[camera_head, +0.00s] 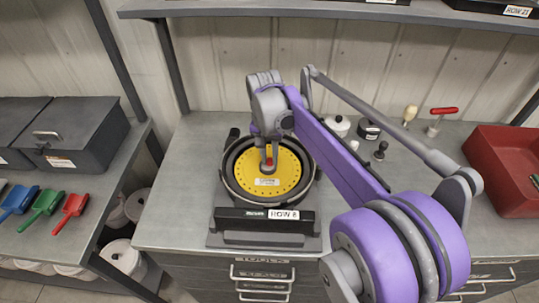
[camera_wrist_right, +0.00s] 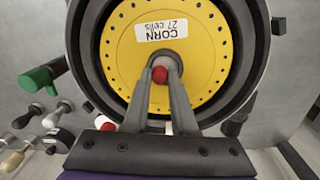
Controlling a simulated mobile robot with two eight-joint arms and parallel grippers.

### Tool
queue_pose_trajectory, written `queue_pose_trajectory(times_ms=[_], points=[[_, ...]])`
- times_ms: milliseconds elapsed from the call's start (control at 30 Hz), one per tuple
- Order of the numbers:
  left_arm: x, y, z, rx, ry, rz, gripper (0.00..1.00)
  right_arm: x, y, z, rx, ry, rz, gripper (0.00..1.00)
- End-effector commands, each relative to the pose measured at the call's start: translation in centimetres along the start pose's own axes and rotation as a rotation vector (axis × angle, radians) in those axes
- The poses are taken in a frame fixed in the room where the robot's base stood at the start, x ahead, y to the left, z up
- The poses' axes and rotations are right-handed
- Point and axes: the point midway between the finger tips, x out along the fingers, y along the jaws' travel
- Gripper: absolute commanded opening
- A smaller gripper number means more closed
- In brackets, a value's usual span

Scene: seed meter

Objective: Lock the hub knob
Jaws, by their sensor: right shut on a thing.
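The seed meter's yellow plate (camera_head: 284,180) sits inside a round black housing (camera_head: 227,181) on the bench, and its label reads corn, 27 cells, in the right wrist view. The hub knob at the plate's centre shows a red part (camera_wrist_right: 160,74) in the right wrist view. My right gripper (camera_wrist_right: 162,66) comes down over the plate and is shut on the hub knob, one finger on each side of it. In the head view my right gripper (camera_head: 268,168) hides part of the hub. My left gripper is not in view.
A black holder labelled ROW 8 (camera_head: 265,214) stands at the front of the meter. A red bin (camera_head: 496,152) is at the right, and small tools and containers (camera_head: 368,130) stand behind my arm. Coloured scoops (camera_head: 45,203) and dark boxes (camera_head: 85,135) are on the left shelf.

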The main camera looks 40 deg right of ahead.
Motion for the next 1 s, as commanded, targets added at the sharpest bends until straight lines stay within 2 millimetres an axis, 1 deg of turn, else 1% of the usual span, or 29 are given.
queue_pose_trajectory(times_ms=[367,400,533,567,867,967,1000], points=[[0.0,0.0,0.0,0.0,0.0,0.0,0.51,0.0,0.0,0.0,0.004,0.0,0.0,0.0],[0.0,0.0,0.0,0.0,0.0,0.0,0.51,0.0,0.0,0.0,0.004,0.0,0.0,0.28],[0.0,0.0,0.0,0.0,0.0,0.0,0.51,0.0,0.0,0.0,0.004,0.0,0.0,0.52],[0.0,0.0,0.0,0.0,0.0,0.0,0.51,0.0,0.0,0.0,0.004,0.0,0.0,0.55],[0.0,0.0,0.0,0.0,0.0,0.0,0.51,-0.1,0.0,0.0,0.003,0.0,0.0,0.55],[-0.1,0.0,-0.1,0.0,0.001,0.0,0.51,-1.0,0.0,0.0,0.003,0.0,0.0,0.55],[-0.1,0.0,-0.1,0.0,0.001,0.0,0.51,-1.6,0.0,0.0,0.003,0.0,0.0,0.55]])
